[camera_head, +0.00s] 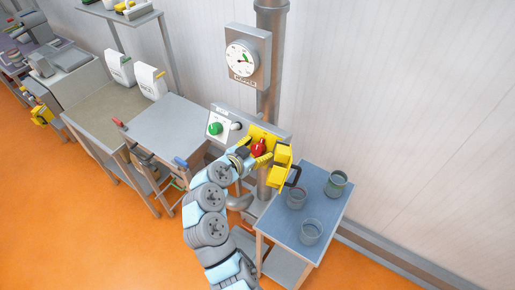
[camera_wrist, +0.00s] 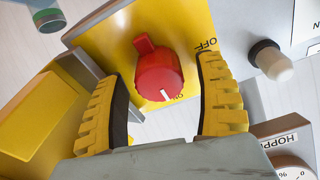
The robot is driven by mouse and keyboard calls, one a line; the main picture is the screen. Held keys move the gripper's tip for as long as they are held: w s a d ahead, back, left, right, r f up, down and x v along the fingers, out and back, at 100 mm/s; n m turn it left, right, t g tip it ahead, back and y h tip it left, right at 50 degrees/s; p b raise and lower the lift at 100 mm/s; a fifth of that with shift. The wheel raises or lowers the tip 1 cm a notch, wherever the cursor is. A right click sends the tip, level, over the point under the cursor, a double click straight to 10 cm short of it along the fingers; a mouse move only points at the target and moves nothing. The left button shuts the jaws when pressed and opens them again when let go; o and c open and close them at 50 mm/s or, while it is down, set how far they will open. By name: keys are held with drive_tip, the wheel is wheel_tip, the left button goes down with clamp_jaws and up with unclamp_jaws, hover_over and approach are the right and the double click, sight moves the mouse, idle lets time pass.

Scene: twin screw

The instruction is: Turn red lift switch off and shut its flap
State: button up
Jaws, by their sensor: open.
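The red switch (camera_head: 258,148) is a round knob on a yellow plate (camera_head: 265,133) on the wall panel. In the wrist view, the red switch (camera_wrist: 160,75) has a raised bar pointing to the upper left. A white mark is on its lower edge, and OFF is printed on the plate to its upper right. My gripper (camera_wrist: 162,68) is open with one yellow finger on each side of the knob; a gap shows on both sides. The yellow flap (camera_head: 281,168) stands open to the right in the head view, and the flap (camera_wrist: 35,115) fills the left of the wrist view.
A green knob (camera_head: 215,128) is left of the red switch, with a pale-tipped toggle (camera_wrist: 271,60) beside it. A dial gauge (camera_head: 243,58) hangs above. A side table (camera_head: 325,215) with several jars stands at the right, below the flap.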

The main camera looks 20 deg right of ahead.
drive_tip(key=c, duration=1.2)
drive_tip(key=shift+n, duration=0.3)
drive_tip(key=n, duration=0.3)
drive_tip(key=shift+n+t, duration=0.3)
drive_tip(key=shift+n, duration=0.1)
drive_tip(key=n+p, duration=0.1)
drive_tip(key=n, duration=0.4)
drive_tip(key=shift+a+y, duration=0.1)
drive_tip(key=shift+y, duration=0.3)
drive_tip(key=n+p, duration=0.1)
drive_tip(key=n, duration=0.1)
drive_tip(key=n+p, duration=0.2)
drive_tip(key=n, duration=0.1)
drive_tip(key=shift+n+t+y, duration=0.3)
drive_tip(key=shift+y, duration=0.1)
drive_tip(key=shift+a+f+n+p, duration=0.15)
drive_tip(key=shift+n+p, duration=1)
drive_tip(key=shift+n, duration=0.75)
drive_tip(key=shift+w+y, duration=0.1)
drive_tip(key=shift+y, duration=0.2)
